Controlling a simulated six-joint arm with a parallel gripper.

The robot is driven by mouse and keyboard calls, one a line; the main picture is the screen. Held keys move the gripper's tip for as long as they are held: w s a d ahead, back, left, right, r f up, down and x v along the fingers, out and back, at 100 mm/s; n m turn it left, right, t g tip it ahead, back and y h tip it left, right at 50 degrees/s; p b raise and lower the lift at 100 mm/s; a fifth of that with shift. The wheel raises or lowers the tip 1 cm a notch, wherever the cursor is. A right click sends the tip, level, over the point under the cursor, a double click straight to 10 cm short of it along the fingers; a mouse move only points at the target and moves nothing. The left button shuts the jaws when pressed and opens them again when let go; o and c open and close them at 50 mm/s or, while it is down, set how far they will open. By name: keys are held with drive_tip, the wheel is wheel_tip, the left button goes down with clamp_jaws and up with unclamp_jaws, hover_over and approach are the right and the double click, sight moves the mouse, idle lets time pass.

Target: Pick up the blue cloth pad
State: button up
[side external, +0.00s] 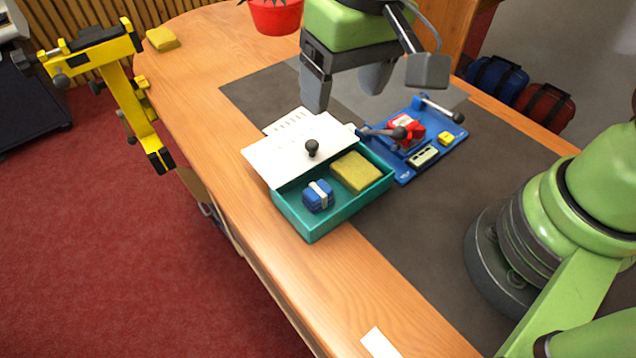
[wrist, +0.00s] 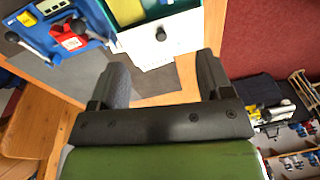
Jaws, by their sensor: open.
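The blue cloth pad (side external: 318,196), a small blue block with a pale band around it, lies in the near left part of a teal box (side external: 318,228) in the side view. A white lid (side external: 290,152) with a dark knob covers the far left part of the box. My gripper (side external: 346,92) is open and empty, high above the bench and beyond the box. In the wrist view my open fingers (wrist: 163,80) point toward the lid (wrist: 158,40). The pad is not clearly visible there.
A yellow sponge-like pad (side external: 355,171) lies beside the blue pad in the box. A blue fixture (side external: 432,150) with levers stands right of the box. A red pot (side external: 276,15) and another yellow pad (side external: 162,39) are at the back. Bare wood lies in front of the box.

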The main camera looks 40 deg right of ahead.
drive_tip(key=n+g+h, duration=0.1)
hover_over(320, 192)
wheel_tip(320, 192, down, 8)
drive_tip(key=shift+s+r, duration=0.1)
drive_tip(key=shift+r, duration=0.15)
wheel_tip(320, 192, down, 4)
drive_tip(key=shift+r, duration=0.2)
drive_tip(key=shift+f, duration=3.05)
drive_tip(key=c, duration=0.9)
drive_tip(key=shift+r, duration=0.1)
drive_tip(key=shift+c, duration=0.2)
wheel_tip(320, 192, up, 10)
drive_tip(key=shift+f, duration=0.1)
drive_tip(key=shift+o, duration=0.4)
